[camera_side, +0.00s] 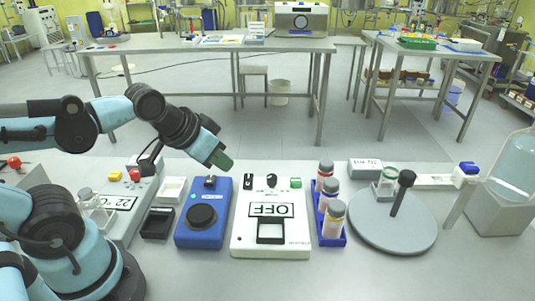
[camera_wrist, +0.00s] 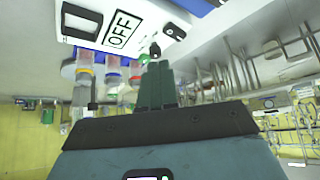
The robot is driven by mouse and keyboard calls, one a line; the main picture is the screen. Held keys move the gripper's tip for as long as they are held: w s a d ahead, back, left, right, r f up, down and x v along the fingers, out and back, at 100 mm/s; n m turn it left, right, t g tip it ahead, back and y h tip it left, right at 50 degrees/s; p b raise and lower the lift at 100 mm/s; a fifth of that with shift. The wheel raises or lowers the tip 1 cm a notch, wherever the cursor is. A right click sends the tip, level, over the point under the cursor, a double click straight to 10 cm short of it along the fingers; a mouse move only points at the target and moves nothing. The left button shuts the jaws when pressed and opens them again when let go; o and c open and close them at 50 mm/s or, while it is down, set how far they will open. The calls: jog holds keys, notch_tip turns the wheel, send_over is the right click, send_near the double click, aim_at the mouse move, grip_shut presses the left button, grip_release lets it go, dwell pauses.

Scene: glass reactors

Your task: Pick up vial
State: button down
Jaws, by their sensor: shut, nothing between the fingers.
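Three vials stand upright in a blue rack (camera_side: 341,240) on the bench: a rear vial (camera_side: 325,181), a middle vial (camera_side: 329,203) and a front vial (camera_side: 332,228) with a yellow-orange cap. They also show in the wrist view, left of the fingers, as a near vial (camera_wrist: 83,88), a second vial (camera_wrist: 112,72) and a third vial (camera_wrist: 134,73). My gripper (camera_side: 225,165) is shut and empty above the bench, left of the rack and apart from the vials. Its green fingers (camera_wrist: 157,84) lie together in the wrist view.
A white device reading OFF (camera_side: 290,240) stands between my gripper and the rack. A blue device with a black round top (camera_side: 194,238) sits left of it. Right of the rack is a round grey plate (camera_side: 375,230) with a black-knobbed post (camera_side: 401,195). A clear tank (camera_side: 515,165) stands far right.

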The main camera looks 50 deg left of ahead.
jog(key=c, duration=0.5)
grip_release()
